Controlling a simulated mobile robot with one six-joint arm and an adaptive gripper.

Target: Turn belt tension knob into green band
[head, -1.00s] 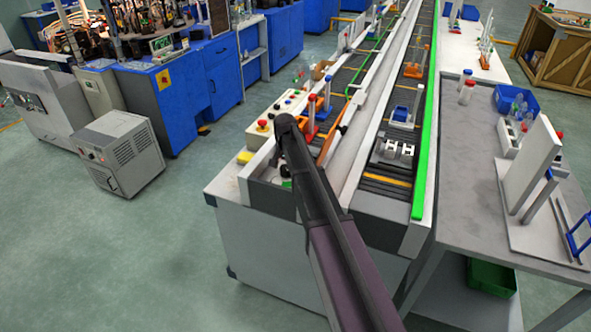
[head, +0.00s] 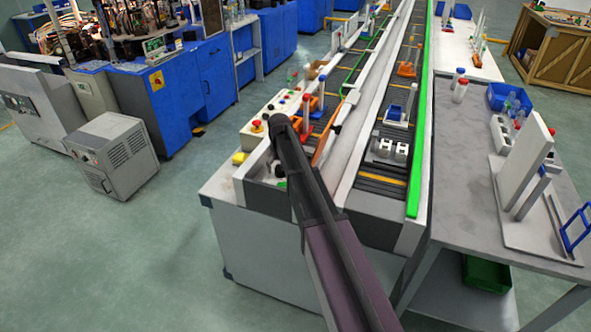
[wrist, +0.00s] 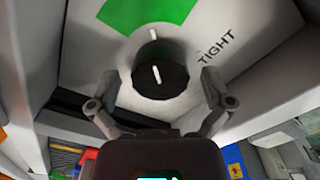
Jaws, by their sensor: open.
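The belt tension knob (wrist: 160,78) is a black round knob with a white pointer line, in the wrist view. It sits on a pale panel with a white tick mark above it and the word TIGHT to its right. The green band (wrist: 145,14) is on the panel above and to the left of the knob. My gripper (wrist: 158,88) is open, with one finger on each side of the knob; I cannot tell whether they touch it. In the head view my arm hides the gripper and knob.
The conveyor (head: 385,187) runs away from me, with small fixtures on its belts. A control panel with a red button (head: 256,125) is at its near left. A grey side table (head: 462,150) stands to the right. Open floor lies at the left.

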